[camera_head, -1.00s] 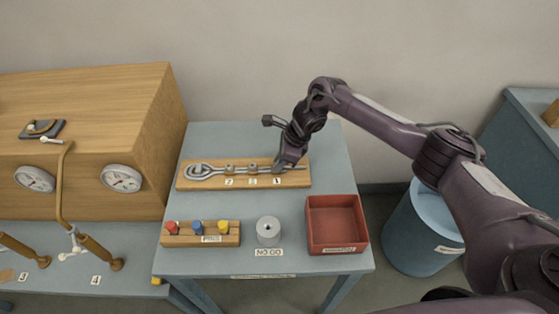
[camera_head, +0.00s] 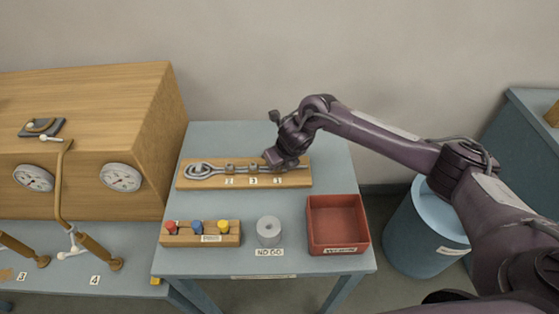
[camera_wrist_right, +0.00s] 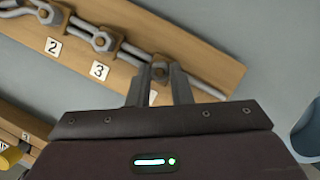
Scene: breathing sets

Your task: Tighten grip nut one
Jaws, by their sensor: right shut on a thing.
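A wooden board (camera_head: 215,185) on the small blue-grey table carries a long grey rod with an eye at its left end (camera_head: 200,170). Nuts sit along the rod above labels 2, 3 and 1. In the right wrist view, nut two (camera_wrist_right: 103,40) and nut three stand clear to the left. My right gripper (camera_wrist_right: 160,80) is shut on grip nut one (camera_wrist_right: 160,66), the rightmost nut, with a finger on either side. In the head view my right gripper (camera_head: 279,165) hides this nut. My left gripper is out of view.
In front of the board are a wooden rack (camera_head: 183,240) with red, blue and yellow plugs, a grey NO GO gauge (camera_head: 268,231) and a red tray (camera_head: 312,243). A wooden cabinet (camera_head: 80,100) stands left; a blue bin (camera_head: 405,235) stands right.

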